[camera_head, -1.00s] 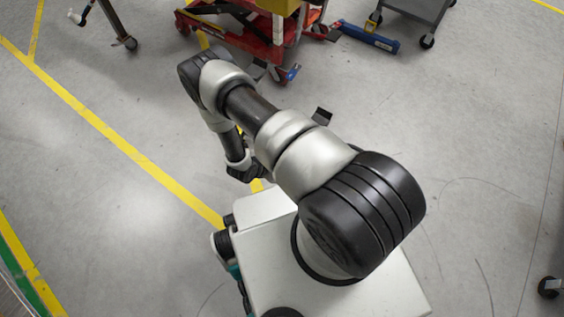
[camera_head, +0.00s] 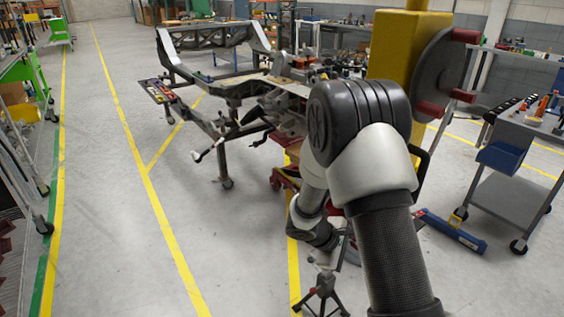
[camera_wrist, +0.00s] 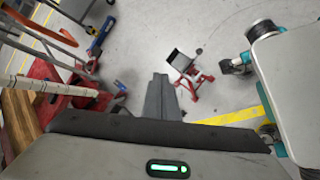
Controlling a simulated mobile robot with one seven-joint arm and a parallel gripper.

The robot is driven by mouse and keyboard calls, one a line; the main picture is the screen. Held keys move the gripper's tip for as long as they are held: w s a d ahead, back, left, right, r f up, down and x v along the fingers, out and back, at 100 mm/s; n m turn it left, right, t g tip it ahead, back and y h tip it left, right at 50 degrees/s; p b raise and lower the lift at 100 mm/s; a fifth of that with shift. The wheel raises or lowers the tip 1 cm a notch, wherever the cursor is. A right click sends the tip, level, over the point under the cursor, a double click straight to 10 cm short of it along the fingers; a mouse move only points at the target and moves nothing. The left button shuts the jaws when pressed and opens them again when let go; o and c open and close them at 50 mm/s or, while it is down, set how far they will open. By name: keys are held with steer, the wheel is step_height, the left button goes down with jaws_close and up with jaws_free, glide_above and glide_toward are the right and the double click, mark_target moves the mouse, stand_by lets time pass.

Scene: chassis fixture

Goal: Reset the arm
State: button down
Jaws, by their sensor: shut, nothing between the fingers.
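My arm shows in the head view, bent with its thick black elbow joint high at the centre right. A lower part of it hangs down in front of the red fixture base. My gripper (camera_wrist: 158,97) shows in the wrist view with its two dark fingers together and nothing between them. It points at open grey floor. In the head view I cannot make out the fingertips clearly. My own white base is at the right of the wrist view.
A metal chassis frame (camera_head: 215,40) stands behind the arm. A yellow column (camera_head: 402,50) with a grey disc is close beside the elbow. A grey cart (camera_head: 505,198) stands at the right. A red stand with a plate (camera_wrist: 190,72) is near the fingers.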

steer(key=s+r+m+y, duration=0.2)
steer(key=s+r+m, duration=0.25)
steer(key=r, duration=0.55)
steer(key=s+r+m+y, duration=0.1)
steer(key=s+r+m, duration=0.3)
steer(key=r, duration=0.6)
steer(key=s+a+r+m+t+y, duration=0.5)
steer(key=s+r, duration=0.5)
steer(key=s, duration=0.4)
step_height(320, 180, up, 24)
steer(key=a+n+g+p, duration=0.1)
steer(key=p, duration=2.3)
steer(key=shift+w+a+r, duration=0.15)
steer(key=shift+a, duration=0.2)
steer(key=shift+a, duration=0.1)
